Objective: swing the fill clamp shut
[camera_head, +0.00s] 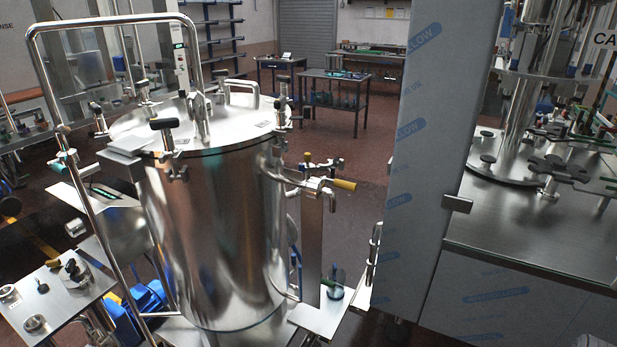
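No part is labelled as the fill clamp. A metal fitting with a yellow-tipped lever (344,184) sticks out at the right side of the steel tank (215,235), and it may be the fill clamp. The lever points right, roughly level. A smaller metal fitting (322,165) with a yellow end sits just above it. Several clamps with dark knobs, such as the front clamp (167,135), sit around the tank's lid (225,130). I cannot tell whether the yellow-tipped fitting is open or shut. My gripper is not in view.
A tall film-wrapped panel (405,170) stands close right of the yellow-tipped fitting, beside a steel machine deck (540,225). A bent tube rail (95,210) stands left of the tank. A small steel shelf (322,315) sits below the fitting. Open floor and workbenches (338,77) lie behind.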

